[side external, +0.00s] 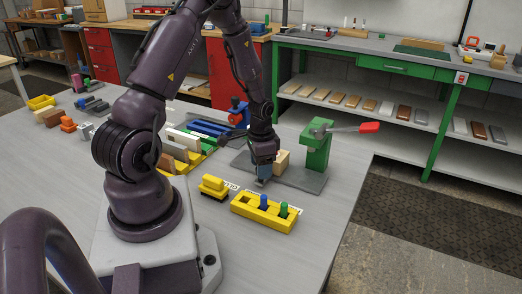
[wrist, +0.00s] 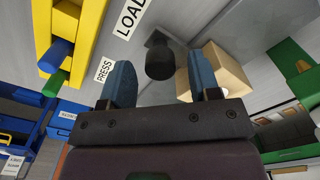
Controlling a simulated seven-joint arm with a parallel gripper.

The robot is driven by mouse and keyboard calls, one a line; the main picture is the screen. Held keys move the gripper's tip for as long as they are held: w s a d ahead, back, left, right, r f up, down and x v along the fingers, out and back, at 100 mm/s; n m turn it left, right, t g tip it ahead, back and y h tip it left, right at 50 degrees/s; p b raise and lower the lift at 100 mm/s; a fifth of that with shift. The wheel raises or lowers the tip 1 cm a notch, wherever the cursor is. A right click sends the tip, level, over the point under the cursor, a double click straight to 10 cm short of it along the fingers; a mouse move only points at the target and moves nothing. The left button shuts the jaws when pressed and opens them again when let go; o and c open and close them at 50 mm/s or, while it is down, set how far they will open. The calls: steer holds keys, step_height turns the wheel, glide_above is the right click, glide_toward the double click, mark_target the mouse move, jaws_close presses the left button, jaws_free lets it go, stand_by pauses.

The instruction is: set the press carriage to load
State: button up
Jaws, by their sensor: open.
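The green press (side external: 317,150) with a red-tipped lever (side external: 368,127) stands on a grey base plate (side external: 308,181). A black knob (wrist: 160,62), apparently the carriage handle, stands up from the grey plate in the wrist view. Flat labels LOAD (wrist: 131,17) and PRESS (wrist: 104,70) lie to its left. My gripper (side external: 262,181) is low over the plate, left of the press. In the wrist view its blue-grey fingers (wrist: 160,72) are open, one on each side of the knob. Contact cannot be told. A tan block (side external: 282,160) is beside the right finger. The gripper hides the knob in the side view.
A yellow holder (side external: 252,217) with blue and green pegs stands in front of the plate. A yellow block piece (side external: 213,185) is left of it. Racks of coloured boards (side external: 205,128) stand behind my arm. The table's right front is clear.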

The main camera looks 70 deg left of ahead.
step_height(320, 180, up, 12)
steer(key=shift+r, duration=0.15)
stand_by(0.6)
steer(key=s+d+r+t, duration=0.2)
steer(key=s+d+r, duration=0.1)
steer(key=d+r, duration=0.5)
steer(key=s+d+r+t, duration=0.3)
steer(key=d+r, duration=0.6)
steer(key=d, duration=0.4)
steer(key=shift+s+d+r+t, duration=0.2)
steer(key=shift+s+d+t, duration=0.1)
steer(key=shift+s, duration=0.5)
